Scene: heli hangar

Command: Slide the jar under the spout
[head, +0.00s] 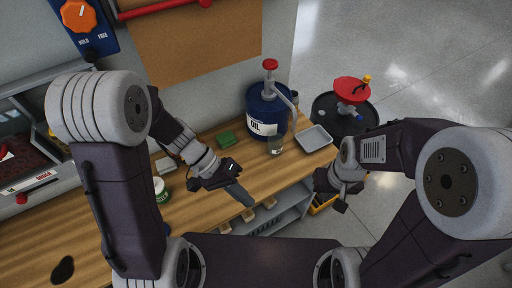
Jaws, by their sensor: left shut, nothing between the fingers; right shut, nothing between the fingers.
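A small clear jar (275,146) stands on the wooden workbench, at the front right of the blue oil drum (258,104). The drum has a white OIL label and a red-topped pump. Its grey spout (289,103) curves down on the right side, and the jar is near it; I cannot tell whether the jar is directly below its end. My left gripper (243,196) is shut and empty above the bench's front edge, nearer than the jar and apart from it. My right gripper (339,206) looks shut and empty, beyond the bench's right end.
A shallow grey tray (315,138) lies right of the jar. A green block (226,139) lies left of the drum. A green-and-white tin (161,189) stands further left.

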